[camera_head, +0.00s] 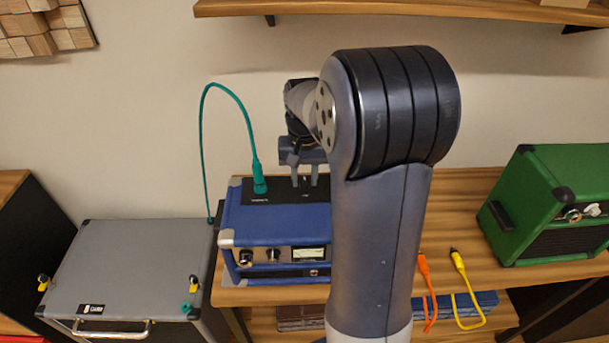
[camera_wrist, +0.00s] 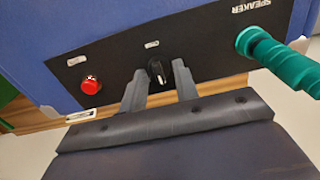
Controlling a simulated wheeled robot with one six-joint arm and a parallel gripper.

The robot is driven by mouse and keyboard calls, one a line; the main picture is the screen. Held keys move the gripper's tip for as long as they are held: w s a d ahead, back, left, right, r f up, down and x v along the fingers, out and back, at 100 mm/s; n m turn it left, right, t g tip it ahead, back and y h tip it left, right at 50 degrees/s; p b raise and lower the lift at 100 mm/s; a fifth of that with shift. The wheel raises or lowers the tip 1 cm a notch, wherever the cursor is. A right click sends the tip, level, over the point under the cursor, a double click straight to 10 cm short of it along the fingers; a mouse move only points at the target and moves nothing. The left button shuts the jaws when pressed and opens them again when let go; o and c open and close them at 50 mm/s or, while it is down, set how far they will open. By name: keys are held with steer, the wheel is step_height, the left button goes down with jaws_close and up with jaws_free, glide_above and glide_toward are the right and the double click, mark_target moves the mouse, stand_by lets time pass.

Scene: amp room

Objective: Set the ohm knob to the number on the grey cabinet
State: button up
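The blue amp head (camera_head: 262,222) stands on the wooden bench, with a black panel on its top. In the wrist view a black knob with a white pointer line (camera_wrist: 157,72) sits on that panel, under a small label too small to read. My gripper (camera_wrist: 160,70) is over the panel, its two fingers apart on either side of the knob, with a visible gap. It also shows above the amp in the head view (camera_head: 304,180). The grey cabinet (camera_head: 135,258) stands at left with a small label (camera_head: 91,309) whose text I cannot make out.
A teal cable plug (camera_head: 259,182) stands in the speaker jack close to my gripper, its cable arching left. A red button (camera_wrist: 91,85) is on the same panel. A green amp (camera_head: 550,205) is at right. Orange (camera_head: 424,275) and yellow (camera_head: 460,270) cables hang at the bench front.

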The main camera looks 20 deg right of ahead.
mark_target(305, 179)
steer(key=shift+o, duration=1.3)
steer(key=shift+r, duration=0.1)
step_height(305, 179, up, 11)
steer(key=shift+f, duration=0.2)
step_height(305, 179, down, 11)
steer(key=shift+r, duration=0.1)
steer(key=shift+n, duration=0.3)
